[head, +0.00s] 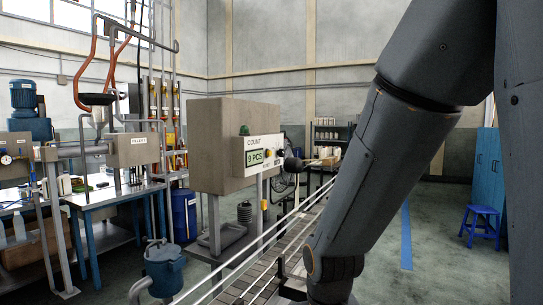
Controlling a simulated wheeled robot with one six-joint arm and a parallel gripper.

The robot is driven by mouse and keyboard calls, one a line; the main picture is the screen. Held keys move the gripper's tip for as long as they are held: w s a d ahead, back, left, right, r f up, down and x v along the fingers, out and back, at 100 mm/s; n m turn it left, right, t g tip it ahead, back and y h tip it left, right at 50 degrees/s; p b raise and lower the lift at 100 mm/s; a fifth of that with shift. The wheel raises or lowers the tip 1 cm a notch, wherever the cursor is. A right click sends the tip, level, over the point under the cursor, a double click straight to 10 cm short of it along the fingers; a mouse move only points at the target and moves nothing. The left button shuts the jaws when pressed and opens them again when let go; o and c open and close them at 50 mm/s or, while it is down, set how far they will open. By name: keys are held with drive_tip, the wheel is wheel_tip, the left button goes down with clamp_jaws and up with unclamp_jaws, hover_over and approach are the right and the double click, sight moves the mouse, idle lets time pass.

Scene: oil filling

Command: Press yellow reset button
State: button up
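The counter box (222,150) is a beige cabinet on legs left of centre. Its front panel carries the word COUNT and a green display (254,158) reading 9 PCS. Small controls (274,153) sit just right of the display, with a hint of yellow among them; they are too small to tell the reset button's exact outline. A dark rounded knob (293,164) shows at the panel's right edge. My arm comes down from the upper right to the bottom centre, right of the box and apart from it in the picture. My gripper cannot be made out.
A conveyor (262,272) with pale rails runs from the bottom centre back past the box.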

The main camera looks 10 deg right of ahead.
clamp_jaws()
idle(1.4)
